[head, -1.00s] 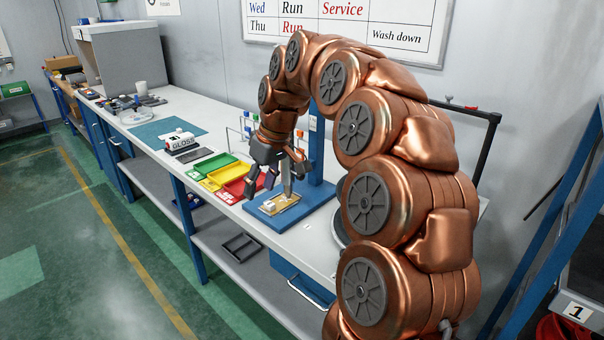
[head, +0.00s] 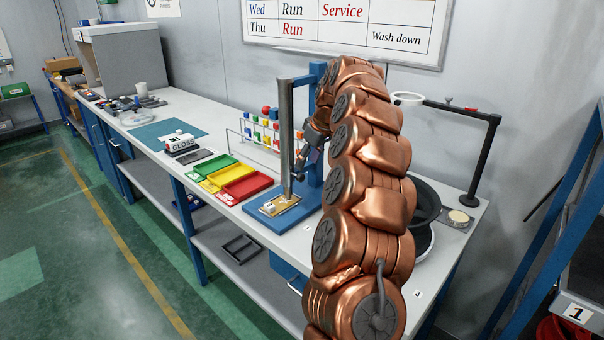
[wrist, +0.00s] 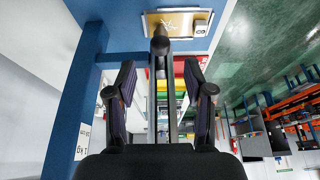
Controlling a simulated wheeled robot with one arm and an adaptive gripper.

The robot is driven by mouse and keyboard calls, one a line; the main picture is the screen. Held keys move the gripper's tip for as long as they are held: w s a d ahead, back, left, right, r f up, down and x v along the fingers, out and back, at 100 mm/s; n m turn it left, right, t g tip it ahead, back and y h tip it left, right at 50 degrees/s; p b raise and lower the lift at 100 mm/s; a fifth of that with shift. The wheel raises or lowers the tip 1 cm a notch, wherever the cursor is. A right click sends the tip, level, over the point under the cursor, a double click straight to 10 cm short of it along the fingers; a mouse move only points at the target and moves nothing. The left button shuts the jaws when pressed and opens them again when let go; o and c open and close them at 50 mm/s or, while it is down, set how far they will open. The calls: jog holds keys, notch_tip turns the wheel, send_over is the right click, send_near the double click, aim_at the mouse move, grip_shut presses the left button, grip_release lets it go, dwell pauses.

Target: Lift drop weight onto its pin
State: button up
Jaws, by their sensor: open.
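The drop tester has a blue post (head: 317,110), a blue base (head: 312,208) and a tall grey metal tube (head: 285,130) standing upright over a tan panel (head: 268,207). My gripper (head: 308,158) is just right of the tube, at about its mid-height. In the wrist view my gripper (wrist: 160,82) is open, its fingers spread on either side of the dark tube (wrist: 160,100), with nothing gripped. A dark rounded piece (wrist: 160,42) shows at the tube's panel end. I cannot tell whether it is the drop weight. The pin is not clearly visible.
Green, yellow and red trays (head: 246,182) lie left of the base. A rack with coloured blocks (head: 262,130) stands behind them. A black stand (head: 490,150) and a dark round pan (head: 425,205) are at right.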

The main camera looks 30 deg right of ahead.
aim_at(302, 174)
jog(key=shift+p+x, duration=0.75)
jog(key=shift+x, duration=2.3)
grip_shut()
jog(key=shift+a, duration=0.1)
